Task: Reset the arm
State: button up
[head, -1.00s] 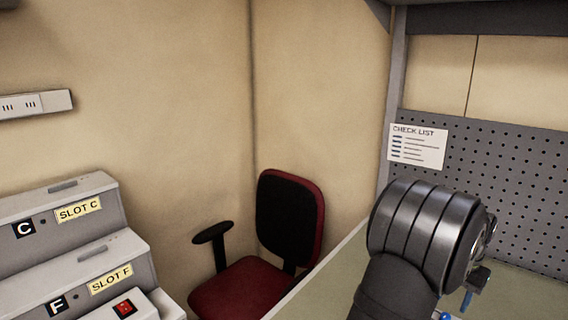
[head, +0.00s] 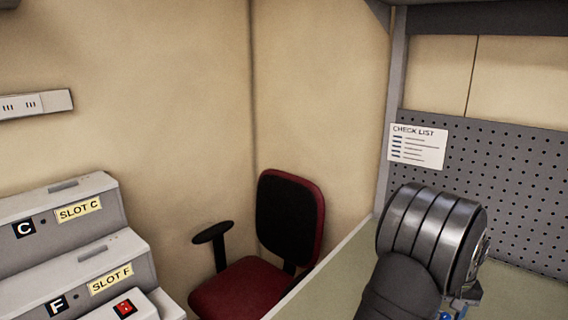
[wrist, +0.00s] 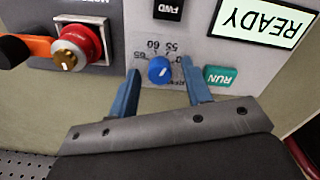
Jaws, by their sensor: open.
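My gripper (wrist: 160,66) is open in the wrist view, with its two blue fingers apart. A blue round dial knob (wrist: 160,70) shows between the fingertips, on a grey panel with numbers around it. I cannot tell whether the fingers touch the knob or how far off it is. In the head view my dark arm rises at the lower right above the bench, and it mostly hides the gripper.
A red chair (head: 262,270) stands left of the bench (head: 335,268). Slot units (head: 65,235) stand at the left. A pegboard (head: 500,180) backs the bench.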

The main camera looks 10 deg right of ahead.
jog(key=shift+n, duration=1.2)
notch_tip(320, 180, up, 9)
jog(key=shift+f, duration=0.1)
